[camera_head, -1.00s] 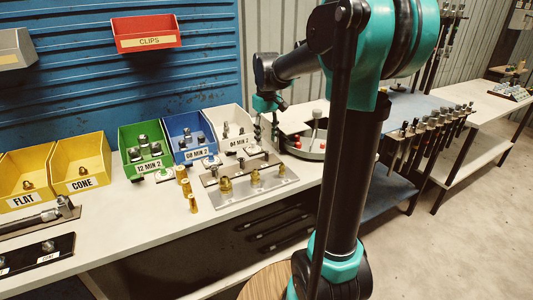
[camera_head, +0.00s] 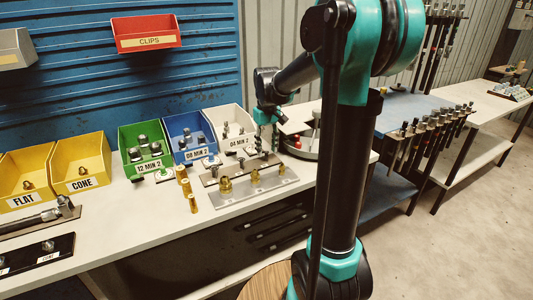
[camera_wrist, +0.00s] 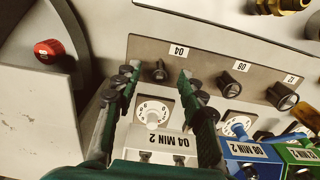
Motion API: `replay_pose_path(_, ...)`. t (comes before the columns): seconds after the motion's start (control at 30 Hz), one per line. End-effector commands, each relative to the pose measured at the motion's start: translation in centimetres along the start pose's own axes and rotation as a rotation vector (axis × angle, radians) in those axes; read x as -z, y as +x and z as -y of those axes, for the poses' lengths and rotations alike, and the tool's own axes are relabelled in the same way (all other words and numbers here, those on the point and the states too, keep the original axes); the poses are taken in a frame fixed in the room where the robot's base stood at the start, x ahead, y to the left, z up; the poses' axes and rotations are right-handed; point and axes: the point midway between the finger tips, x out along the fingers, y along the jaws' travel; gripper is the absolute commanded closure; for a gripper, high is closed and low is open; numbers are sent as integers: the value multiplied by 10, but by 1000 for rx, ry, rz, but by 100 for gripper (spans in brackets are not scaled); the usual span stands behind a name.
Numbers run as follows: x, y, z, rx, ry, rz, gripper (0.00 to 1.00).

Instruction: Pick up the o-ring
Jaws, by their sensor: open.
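My gripper (camera_wrist: 156,82) is open, its two green fingers with dark pads spread apart, with nothing held between them. In the wrist view a small square plate with a numbered dial and a white round peg (camera_wrist: 152,116) lies between the fingers, in front of the bin labelled 04 MIN 2 (camera_wrist: 160,141). I cannot make out an o-ring for certain; one may be on that peg. In the head view my gripper (camera_head: 268,135) is low over the bench beside the white 04 MIN 2 bin (camera_head: 228,122), and partly hides the spot below it.
A grey plate with black fittings (camera_wrist: 222,72) labelled 04, 08 and 12 lies just beyond the fingertips. The blue bin (camera_head: 190,136) and green bin (camera_head: 146,148) stand alongside.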

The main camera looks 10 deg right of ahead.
Motion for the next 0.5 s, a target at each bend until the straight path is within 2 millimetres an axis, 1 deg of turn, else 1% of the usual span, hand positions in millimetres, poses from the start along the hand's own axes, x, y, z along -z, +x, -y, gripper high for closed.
replay_pose_path(0.37,0,2,0,0,0,0,59)
replay_pose_path(0.5,0,2,0,0,0,0,75)
